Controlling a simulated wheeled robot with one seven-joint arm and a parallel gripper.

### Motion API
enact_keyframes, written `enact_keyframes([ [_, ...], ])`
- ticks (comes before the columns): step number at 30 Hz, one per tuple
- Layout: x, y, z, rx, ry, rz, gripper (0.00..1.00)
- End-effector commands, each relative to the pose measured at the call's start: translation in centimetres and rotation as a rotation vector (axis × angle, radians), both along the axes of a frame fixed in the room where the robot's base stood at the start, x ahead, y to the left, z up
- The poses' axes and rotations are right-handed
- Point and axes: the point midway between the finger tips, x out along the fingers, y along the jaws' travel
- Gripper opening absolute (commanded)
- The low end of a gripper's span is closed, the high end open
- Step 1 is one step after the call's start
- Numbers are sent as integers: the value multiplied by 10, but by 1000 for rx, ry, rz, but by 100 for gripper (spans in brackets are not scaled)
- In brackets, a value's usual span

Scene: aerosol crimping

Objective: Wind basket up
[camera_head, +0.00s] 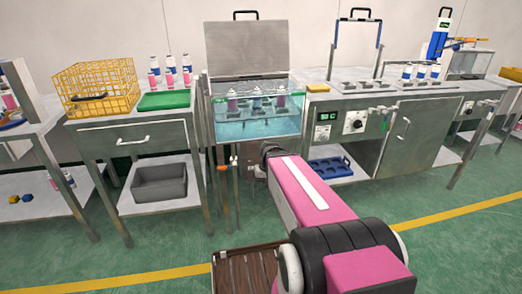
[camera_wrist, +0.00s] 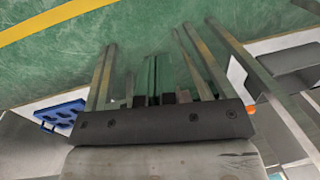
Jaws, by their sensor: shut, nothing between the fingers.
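The water tank (camera_head: 258,127) stands in the middle of the head view, with a raised grey lid behind it. Several pink-and-white cans (camera_head: 256,103) stand in a row at the water surface; the basket under them cannot be made out clearly. My arm reaches to the tank's front right edge. My gripper shows in the wrist view (camera_wrist: 160,97), shut and empty, in front of metal legs and bars. In the head view its fingers are hidden behind my arm. No winding handle can be clearly made out.
A yellow wire basket (camera_head: 97,85) and a green tray (camera_head: 165,100) stand on the left table. A grey bin (camera_head: 159,182) sits on its lower shelf. Orange-handled rods (camera_head: 225,196) hang below the tank. A panel (camera_head: 340,121) with a dial is to the right.

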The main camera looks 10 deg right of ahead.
Motion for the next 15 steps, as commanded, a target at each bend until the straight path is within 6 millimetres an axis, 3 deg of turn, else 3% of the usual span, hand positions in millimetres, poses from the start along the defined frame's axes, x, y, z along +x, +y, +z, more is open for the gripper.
enact_keyframes([
  [1,-12,3,-2,-28,-4,7,0],
  [8,-40,6,-10,-141,-33,33,0],
  [15,-11,7,-11,-253,-2,246,0],
])
